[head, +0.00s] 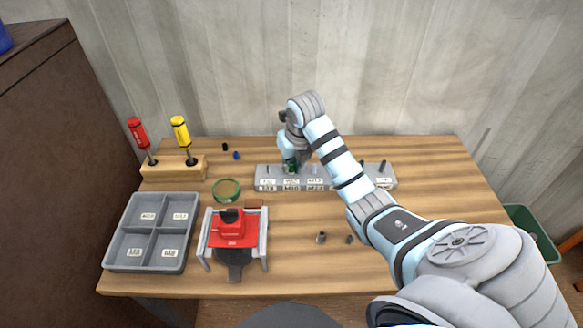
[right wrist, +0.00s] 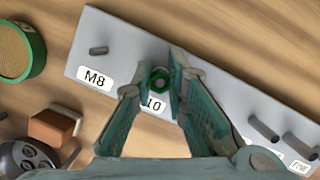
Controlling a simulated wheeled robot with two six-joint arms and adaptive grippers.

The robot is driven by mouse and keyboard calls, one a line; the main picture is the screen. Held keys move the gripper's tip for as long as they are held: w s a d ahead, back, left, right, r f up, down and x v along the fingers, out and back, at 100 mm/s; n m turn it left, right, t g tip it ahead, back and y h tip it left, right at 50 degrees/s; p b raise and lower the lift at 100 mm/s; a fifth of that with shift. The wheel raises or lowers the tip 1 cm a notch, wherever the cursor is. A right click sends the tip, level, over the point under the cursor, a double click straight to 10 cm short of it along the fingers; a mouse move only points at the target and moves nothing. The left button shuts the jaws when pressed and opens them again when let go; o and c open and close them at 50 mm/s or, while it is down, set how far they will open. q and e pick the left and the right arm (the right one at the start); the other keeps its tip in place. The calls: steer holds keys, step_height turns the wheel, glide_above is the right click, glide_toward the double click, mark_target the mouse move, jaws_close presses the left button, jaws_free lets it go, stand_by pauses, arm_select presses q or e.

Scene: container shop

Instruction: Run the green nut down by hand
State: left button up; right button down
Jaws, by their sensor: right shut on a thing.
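The green nut (right wrist: 160,80) sits around the stud at the M10 label of the grey stud board (right wrist: 122,45), in the right wrist view. My right gripper (right wrist: 164,72) is shut on the nut, one finger on each side of it. In the head view my right gripper (head: 291,160) reaches down onto the left part of the stud board (head: 268,171). How far down the stud the nut sits is hard to tell. The M8 stud (right wrist: 98,50) is bare. My left gripper is not in view.
A red vise (head: 231,228) and grey divided tray (head: 125,245) stand front left. A green-rimmed round tin (head: 226,190) lies left of the board. Screwdrivers stand in a wooden block (head: 172,172). Small dark parts (head: 321,238) lie in front. The table's right side is clear.

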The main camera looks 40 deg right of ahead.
steer(key=c, duration=1.5)
jaws_free()
steer(key=shift+s, duration=0.1)
steer(key=shift+c, duration=1.4)
steer(key=n+y, duration=0.1)
steer(key=n, duration=0.4)
steer(key=shift+n+y, duration=0.3)
steer(key=shift+y, duration=0.1)
steer(key=n, duration=0.3)
steer(key=n+g+y, duration=0.1)
steer(key=n, duration=0.2)
steer(key=shift+r+y, duration=0.1)
steer(key=shift+y, duration=0.2)
steer(key=n+g, duration=0.1)
steer(key=n, duration=0.2)
steer(key=n+y, duration=0.1)
steer(key=n, duration=0.2)
steer(key=shift+g, duration=0.4)
steer(key=n, duration=0.3)
steer(key=n+g, duration=0.1)
steer(key=n, duration=0.2)
steer(key=shift+a+g, duration=0.1)
steer(key=shift+g, duration=0.2)
